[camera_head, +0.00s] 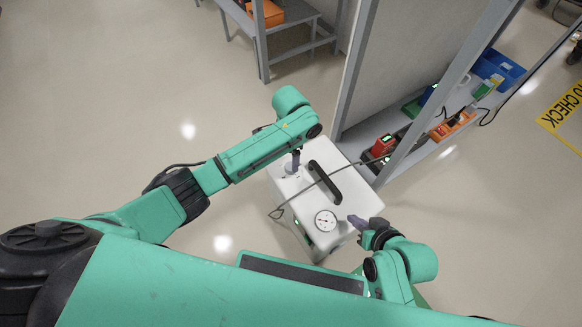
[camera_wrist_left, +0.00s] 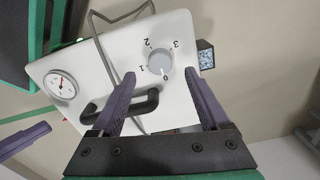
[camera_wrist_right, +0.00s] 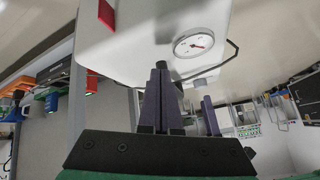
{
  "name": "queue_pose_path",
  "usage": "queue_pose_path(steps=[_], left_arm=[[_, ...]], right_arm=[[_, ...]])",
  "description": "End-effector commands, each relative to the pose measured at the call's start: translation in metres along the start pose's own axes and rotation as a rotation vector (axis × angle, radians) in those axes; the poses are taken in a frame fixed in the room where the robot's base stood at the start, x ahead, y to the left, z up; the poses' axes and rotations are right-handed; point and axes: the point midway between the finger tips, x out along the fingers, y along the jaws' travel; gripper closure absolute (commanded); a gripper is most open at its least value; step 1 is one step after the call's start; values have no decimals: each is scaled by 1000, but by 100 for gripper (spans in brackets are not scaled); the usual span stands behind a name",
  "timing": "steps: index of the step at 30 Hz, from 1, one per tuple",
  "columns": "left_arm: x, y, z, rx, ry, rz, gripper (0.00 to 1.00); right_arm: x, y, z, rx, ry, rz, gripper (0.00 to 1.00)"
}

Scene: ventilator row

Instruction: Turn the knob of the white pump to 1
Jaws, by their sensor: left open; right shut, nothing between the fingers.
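The white pump (camera_head: 345,203) stands on the floor, with a black handle (camera_head: 325,181) and a round gauge (camera_head: 326,221) on top. My right gripper (camera_wrist_right: 160,70) is shut and empty, beside the pump near the gauge.
A thin grey hose or cable (camera_head: 322,178) crosses over the pump's top and handle. A shelf unit (camera_head: 384,125) with small devices and a blue bin (camera_head: 498,68) stands right behind the pump. A grey table with an orange box (camera_head: 268,13) is farther back. The floor at left is clear.

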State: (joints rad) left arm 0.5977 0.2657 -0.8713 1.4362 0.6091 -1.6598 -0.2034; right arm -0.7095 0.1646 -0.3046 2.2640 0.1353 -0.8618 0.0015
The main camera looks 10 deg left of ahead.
Motion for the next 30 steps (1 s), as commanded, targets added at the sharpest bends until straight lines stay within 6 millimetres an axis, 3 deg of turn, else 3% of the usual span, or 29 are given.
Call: queue_pose_path(steps=[1, 7, 19, 25, 30], left_arm=[[14, 0, 0, -1, 0, 0, 21], [44, 0, 0, -1, 0, -1, 21], [52, 0, 0, -1, 1, -1, 21], [52, 0, 0, -1, 1, -1, 98], [51, 0, 0, 3, 1, -1, 100]], right_arm=[[12, -5, 5, 4, 44, -20, 100], [30, -26, 4, 29, 224, -83, 100], [32, -34, 1, 46, 304, -104, 100], [32, -34, 1, 46, 303, -104, 100], [31, -34, 1, 45, 300, -103, 100]])
